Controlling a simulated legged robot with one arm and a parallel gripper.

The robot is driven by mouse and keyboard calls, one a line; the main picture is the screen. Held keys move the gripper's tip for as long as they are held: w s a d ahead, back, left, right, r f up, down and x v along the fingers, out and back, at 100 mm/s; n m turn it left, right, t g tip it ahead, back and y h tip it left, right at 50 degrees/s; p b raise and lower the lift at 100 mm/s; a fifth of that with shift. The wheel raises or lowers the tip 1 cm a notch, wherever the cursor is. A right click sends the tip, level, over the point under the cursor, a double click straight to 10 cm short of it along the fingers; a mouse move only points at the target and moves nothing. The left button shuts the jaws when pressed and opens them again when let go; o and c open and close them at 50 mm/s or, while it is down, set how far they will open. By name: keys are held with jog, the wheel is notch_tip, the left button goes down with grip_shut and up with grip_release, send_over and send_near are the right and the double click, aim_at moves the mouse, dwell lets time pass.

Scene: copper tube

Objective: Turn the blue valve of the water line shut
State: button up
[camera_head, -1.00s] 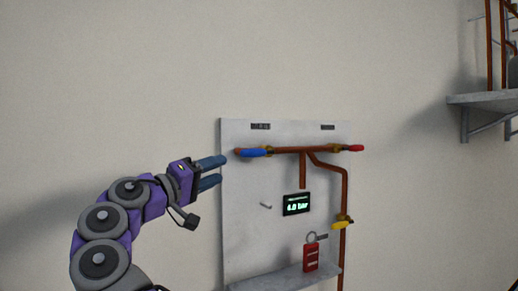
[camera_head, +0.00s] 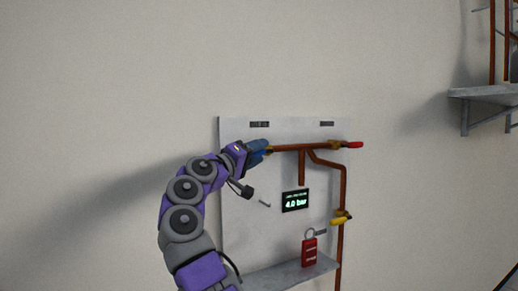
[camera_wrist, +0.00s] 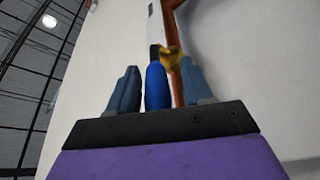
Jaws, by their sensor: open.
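The blue valve handle (camera_wrist: 156,86) stands between the two fingers of my gripper (camera_wrist: 158,90) in the wrist view, with a gap to the finger on each side. In the head view my gripper (camera_head: 258,151) is at the left end of the copper pipe (camera_head: 292,147) and largely covers the blue handle. My gripper is open around the handle. The brass valve body (camera_wrist: 172,57) shows just beyond the handle in the wrist view. The handle lies along the pipe as far as I can see.
A red valve handle (camera_head: 355,145) is at the pipe's right end, a yellow one (camera_head: 341,220) lower down. A display (camera_head: 295,201) reads 4.0 bar. A peg (camera_head: 265,204) sticks out below my gripper.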

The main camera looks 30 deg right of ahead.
jog(key=shift+w+a+r, duration=0.1)
jog(key=shift+a, duration=0.35)
jog(key=shift+w+a+r, duration=0.1)
jog(key=shift+a, duration=0.35)
jog(key=shift+d, duration=1)
jog(key=c, duration=0.5)
jog(key=shift+a+f, duration=0.1)
jog(key=shift+a, duration=0.1)
grip_shut()
